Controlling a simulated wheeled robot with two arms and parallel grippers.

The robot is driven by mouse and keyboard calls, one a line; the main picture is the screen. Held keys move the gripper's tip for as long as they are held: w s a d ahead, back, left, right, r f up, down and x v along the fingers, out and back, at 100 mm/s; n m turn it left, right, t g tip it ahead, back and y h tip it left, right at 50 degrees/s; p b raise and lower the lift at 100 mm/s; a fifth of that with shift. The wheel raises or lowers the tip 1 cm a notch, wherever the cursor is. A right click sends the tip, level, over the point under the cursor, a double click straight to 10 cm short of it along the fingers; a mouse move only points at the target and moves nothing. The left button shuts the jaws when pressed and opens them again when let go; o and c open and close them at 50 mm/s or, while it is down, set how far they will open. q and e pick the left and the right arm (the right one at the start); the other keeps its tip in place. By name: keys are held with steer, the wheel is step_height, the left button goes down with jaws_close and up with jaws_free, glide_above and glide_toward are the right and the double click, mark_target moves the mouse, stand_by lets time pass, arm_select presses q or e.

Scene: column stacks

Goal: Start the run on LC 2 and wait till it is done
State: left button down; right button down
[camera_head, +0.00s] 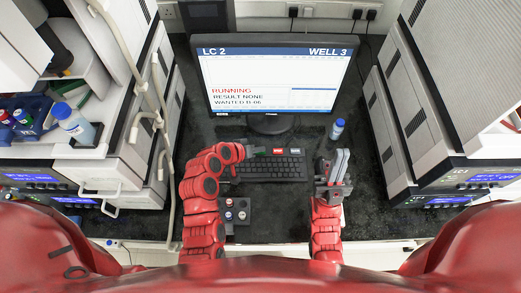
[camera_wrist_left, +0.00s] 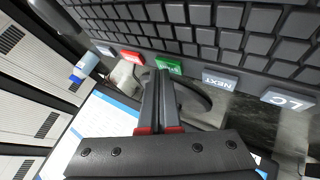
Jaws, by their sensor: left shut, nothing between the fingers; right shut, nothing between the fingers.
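The monitor (camera_head: 272,80) reads LC 2 and WELL 3, with RUNNING in red, RESULT NONE and WANTED B-06. Below it lies the black keyboard (camera_head: 268,172) with a row of coloured keys along its far edge. In the left wrist view I see a green key (camera_wrist_left: 168,66), a red key (camera_wrist_left: 131,57), a NEXT key (camera_wrist_left: 219,80) and an LC key (camera_wrist_left: 287,99). My left gripper (camera_wrist_left: 163,76) is shut and empty, its tips at the green key; I cannot tell whether they touch it. My right gripper (camera_head: 339,158) is shut and empty, right of the keyboard.
A blue-capped bottle (camera_head: 337,129) stands between the monitor and my right gripper. A dark holder with small vials (camera_head: 236,213) sits near the front. Instrument stacks line the left (camera_head: 138,165) and right (camera_head: 393,125). Another bottle (camera_head: 74,122) stands on the left stack.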

mark_target(259, 154)
arm_select(q)
steer(key=shift+r, duration=0.7)
steer(key=shift+r+p, duration=1.3)
steer(key=shift+r, duration=1.2)
